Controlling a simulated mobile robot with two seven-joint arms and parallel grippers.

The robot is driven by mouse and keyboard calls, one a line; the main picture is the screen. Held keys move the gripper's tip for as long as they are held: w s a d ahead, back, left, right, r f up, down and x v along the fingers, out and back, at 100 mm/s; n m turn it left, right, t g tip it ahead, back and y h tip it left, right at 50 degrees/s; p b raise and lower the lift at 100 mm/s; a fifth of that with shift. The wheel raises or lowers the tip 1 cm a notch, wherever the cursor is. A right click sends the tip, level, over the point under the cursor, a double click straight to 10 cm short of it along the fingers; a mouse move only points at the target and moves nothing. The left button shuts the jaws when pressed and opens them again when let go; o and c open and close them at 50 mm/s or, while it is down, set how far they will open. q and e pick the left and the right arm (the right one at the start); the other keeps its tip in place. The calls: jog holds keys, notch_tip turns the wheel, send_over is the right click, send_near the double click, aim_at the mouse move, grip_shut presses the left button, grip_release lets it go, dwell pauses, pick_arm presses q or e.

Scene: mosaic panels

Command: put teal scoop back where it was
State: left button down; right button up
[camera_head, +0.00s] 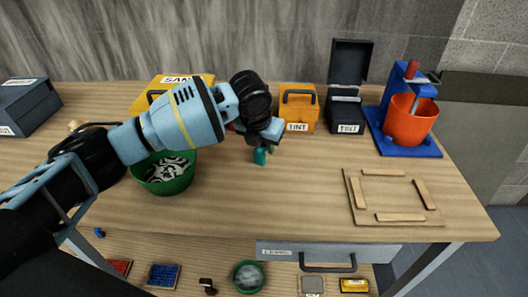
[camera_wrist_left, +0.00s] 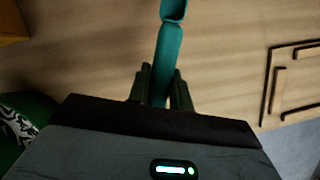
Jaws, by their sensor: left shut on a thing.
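The teal scoop (camera_head: 260,156) is held in my left gripper (camera_head: 262,144) above the middle of the wooden table. In the left wrist view the gripper's fingers (camera_wrist_left: 160,82) are closed around the scoop's handle, and the scoop (camera_wrist_left: 168,45) extends away from them toward the top edge. In the head view only a short teal part shows below the fingers; the rest is hidden by the gripper. My right gripper is not in view.
A green bowl (camera_head: 165,185) with black-and-white contents stands left. Behind are a yellow SAND box (camera_head: 150,98), an orange TINT box (camera_head: 299,110), an open dark TINT box (camera_head: 345,115) and an orange bucket (camera_head: 410,122) on a blue stand. A square wooden frame (camera_head: 392,180) lies right.

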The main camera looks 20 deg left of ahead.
pick_arm(q)
jog(key=shift+w+a, duration=0.1)
jog(key=shift+w, duration=0.05)
jog(key=shift+w+a, duration=0.15)
jog(key=shift+w, duration=0.15)
notch_tip(320, 180, down, 3)
jog(key=shift+f, duration=0.25)
jog(key=shift+f, duration=0.15)
jog(key=c, duration=1.3)
grip_release()
jog(key=shift+o, duration=0.2)
